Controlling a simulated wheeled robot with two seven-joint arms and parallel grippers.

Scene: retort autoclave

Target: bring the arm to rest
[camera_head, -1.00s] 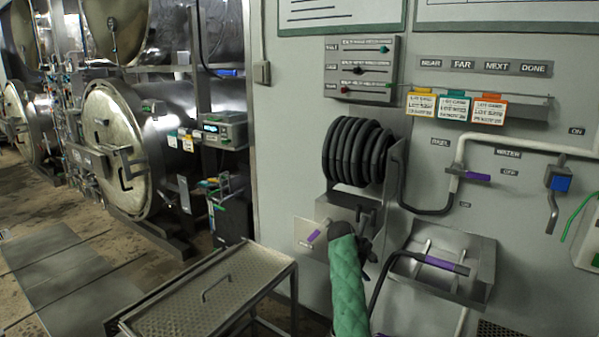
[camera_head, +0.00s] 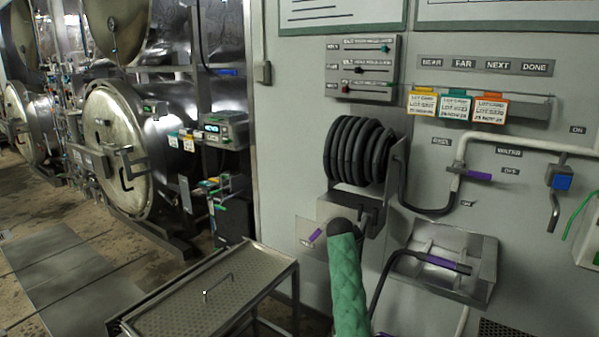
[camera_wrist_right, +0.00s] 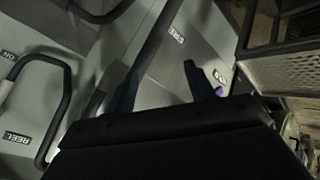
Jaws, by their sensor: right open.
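My right arm (camera_head: 347,285), in a green quilted sleeve, rises from the bottom edge of the head view, in front of the grey wall panel. Its dark wrist end is just below the hose reel (camera_head: 358,152), and my right gripper's fingers are hard to make out there. In the right wrist view my right gripper (camera_wrist_right: 160,84) shows two dark fingers spread apart with nothing between them. A plate with a purple-tipped lever (camera_head: 314,236) is left of the wrist; a bit of purple also shows beside one finger in the wrist view. My left gripper is not in view.
A holder (camera_head: 450,262) with a purple-gripped hose wand is just right of my arm, and a black hose loops close beside the sleeve. A perforated steel cart (camera_head: 265,262) is at lower left. Open floor (camera_head: 60,255) lies farther left.

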